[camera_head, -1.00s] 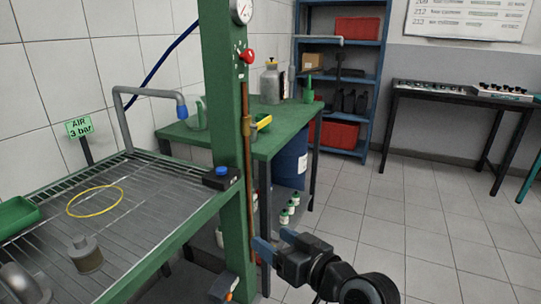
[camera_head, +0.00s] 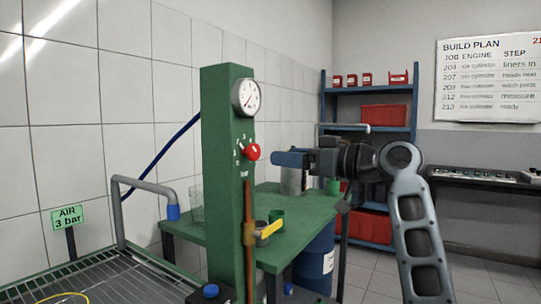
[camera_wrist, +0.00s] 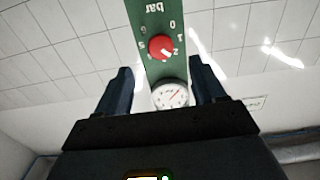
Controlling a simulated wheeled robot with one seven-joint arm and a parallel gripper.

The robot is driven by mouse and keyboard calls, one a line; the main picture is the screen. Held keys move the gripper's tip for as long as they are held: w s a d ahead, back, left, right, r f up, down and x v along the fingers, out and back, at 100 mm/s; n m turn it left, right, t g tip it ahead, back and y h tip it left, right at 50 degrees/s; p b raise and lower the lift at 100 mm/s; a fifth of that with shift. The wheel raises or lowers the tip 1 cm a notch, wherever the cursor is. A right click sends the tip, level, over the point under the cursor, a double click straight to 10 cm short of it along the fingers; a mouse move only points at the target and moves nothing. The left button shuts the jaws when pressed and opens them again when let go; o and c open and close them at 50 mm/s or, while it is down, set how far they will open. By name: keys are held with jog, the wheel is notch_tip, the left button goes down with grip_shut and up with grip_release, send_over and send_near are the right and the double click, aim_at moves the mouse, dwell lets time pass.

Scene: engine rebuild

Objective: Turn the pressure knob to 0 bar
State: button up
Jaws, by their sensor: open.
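The red pressure knob (camera_head: 252,152) sits on the front of the green post (camera_head: 222,190), below a round white gauge (camera_head: 246,97). In the wrist view the knob (camera_wrist: 161,47) appears upside down, with "bar" and printed digits around it, and the gauge (camera_wrist: 170,95) lies nearer the camera. The knob's exact setting is too small to tell. My gripper (camera_head: 276,158) is open and empty, to the right of the knob at about its height, apart from it. In the wrist view its two dark blue fingers (camera_wrist: 160,66) stand either side of the post's line, short of the knob.
A copper pipe with a yellow-handled valve (camera_head: 268,229) runs below the knob. A green bench (camera_head: 290,205) with a metal can (camera_head: 293,181) stands behind. A grey bent pipe (camera_head: 117,215) and an "AIR 3 bar" sign (camera_head: 68,217) are at left.

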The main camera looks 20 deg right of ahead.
aim_at(256, 154)
jog(key=shift+p+x, duration=0.4)
jog(key=shift+x, duration=3.45)
jog(key=c, duration=1)
